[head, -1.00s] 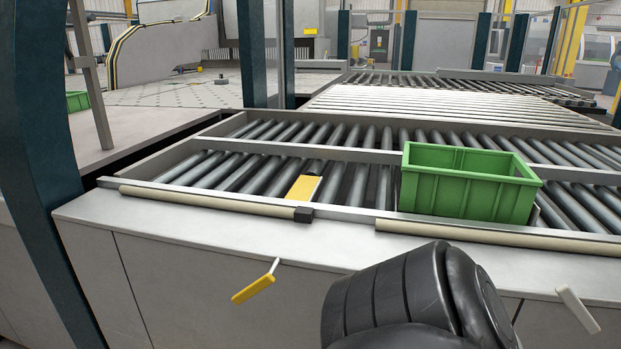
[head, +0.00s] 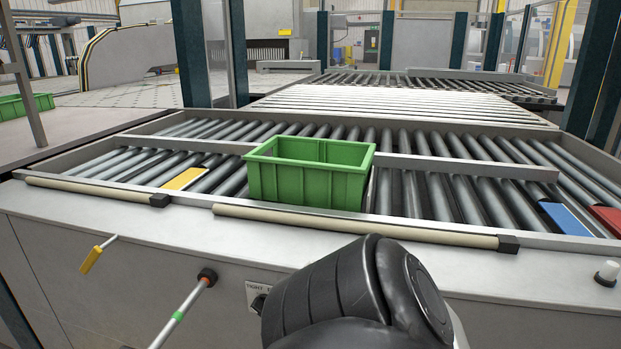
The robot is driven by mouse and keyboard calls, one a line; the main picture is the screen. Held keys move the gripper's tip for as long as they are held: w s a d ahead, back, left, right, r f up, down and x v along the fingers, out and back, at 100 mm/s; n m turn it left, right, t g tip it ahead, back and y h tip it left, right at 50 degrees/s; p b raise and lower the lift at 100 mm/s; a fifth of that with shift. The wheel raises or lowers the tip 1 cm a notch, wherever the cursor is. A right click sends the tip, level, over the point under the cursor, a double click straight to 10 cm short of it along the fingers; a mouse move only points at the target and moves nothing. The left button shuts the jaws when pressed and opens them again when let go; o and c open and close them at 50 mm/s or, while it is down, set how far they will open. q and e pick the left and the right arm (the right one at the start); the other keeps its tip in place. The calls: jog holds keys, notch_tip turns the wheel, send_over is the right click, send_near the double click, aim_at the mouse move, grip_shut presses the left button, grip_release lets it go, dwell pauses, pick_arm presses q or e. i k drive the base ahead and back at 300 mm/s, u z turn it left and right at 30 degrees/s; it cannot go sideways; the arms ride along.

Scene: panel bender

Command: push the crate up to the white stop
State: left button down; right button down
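The green crate (head: 310,180) stands upright and open-topped on the front roller lane, right of the yellow plate (head: 184,178). A thin pale strip (head: 370,190) shows at the crate's right side; most of it is hidden, and I cannot tell whether it is the white stop or whether the crate touches it. No other clear white stop shows in the lane. Neither gripper is in view. A black rounded part of my arm covers the bottom middle, in front of the bench.
A blue plate (head: 565,219) and a red plate (head: 607,218) lie at the lane's right. A beige rail (head: 350,227) runs along the front edge. A white knob (head: 607,272) stands on the ledge. Bare rollers lie between crate and blue plate.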

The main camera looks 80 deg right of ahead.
aim_at(323, 173)
jog(key=k, duration=0.45)
jog(key=z, duration=1.1)
